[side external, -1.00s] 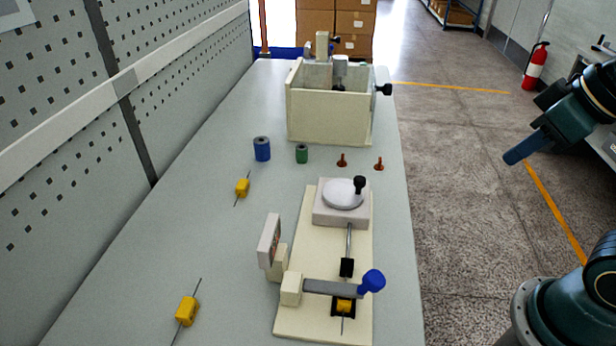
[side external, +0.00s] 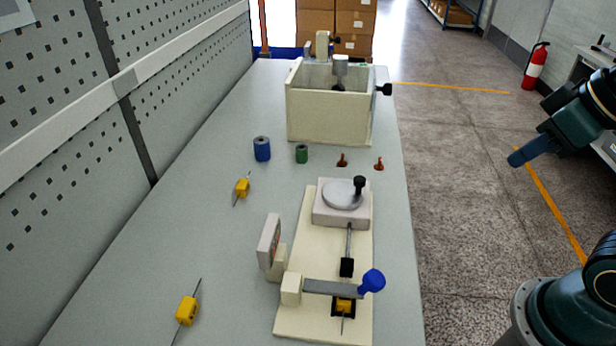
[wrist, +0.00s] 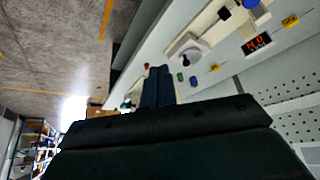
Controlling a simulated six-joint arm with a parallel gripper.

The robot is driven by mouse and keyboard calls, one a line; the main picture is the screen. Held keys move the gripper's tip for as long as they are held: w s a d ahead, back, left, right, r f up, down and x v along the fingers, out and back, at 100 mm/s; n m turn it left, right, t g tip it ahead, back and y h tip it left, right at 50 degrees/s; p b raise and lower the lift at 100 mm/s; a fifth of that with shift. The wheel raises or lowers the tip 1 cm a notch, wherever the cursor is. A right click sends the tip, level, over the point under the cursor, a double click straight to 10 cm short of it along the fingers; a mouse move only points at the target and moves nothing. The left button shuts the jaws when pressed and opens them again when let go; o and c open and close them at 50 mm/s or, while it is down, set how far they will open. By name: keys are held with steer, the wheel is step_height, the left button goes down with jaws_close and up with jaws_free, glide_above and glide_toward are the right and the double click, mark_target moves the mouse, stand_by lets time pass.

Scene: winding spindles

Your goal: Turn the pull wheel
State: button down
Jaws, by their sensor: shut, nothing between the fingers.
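The pull wheel (side external: 341,194) is a pale round disc with an upright black knob (side external: 359,184). It sits on a grey block at the far end of the cream base board (side external: 300,322). The wheel also shows in the wrist view (wrist: 184,44). A metal rod (side external: 349,242) with a black end piece runs from the block towards a yellow part (side external: 344,304) under a grey lever (side external: 330,287) with a blue knob. My gripper (side external: 514,160) is shut and empty, off the table's right side, well apart from the wheel. Its closed fingers show in the wrist view (wrist: 158,72).
A display (side external: 270,241) stands left of the board; it reads "NO" in the wrist view. Two loose yellow parts (side external: 187,310) lie on the left. Blue (side external: 262,149) and green (side external: 301,154) cylinders and two red pegs stand before a cream box (side external: 328,117).

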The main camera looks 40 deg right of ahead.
steer(key=c, duration=1.6)
jaws_free()
steer(key=o, duration=0.4)
steer(key=shift+w+r, duration=0.15)
steer(key=shift+w, duration=0.05)
steer(key=n+g, duration=0.6)
steer(key=n, duration=1.2)
glide_above(360, 178)
step_height(360, 178, down, 5)
step_height(360, 178, down, 14)
steer(key=shift+s+r, duration=0.1)
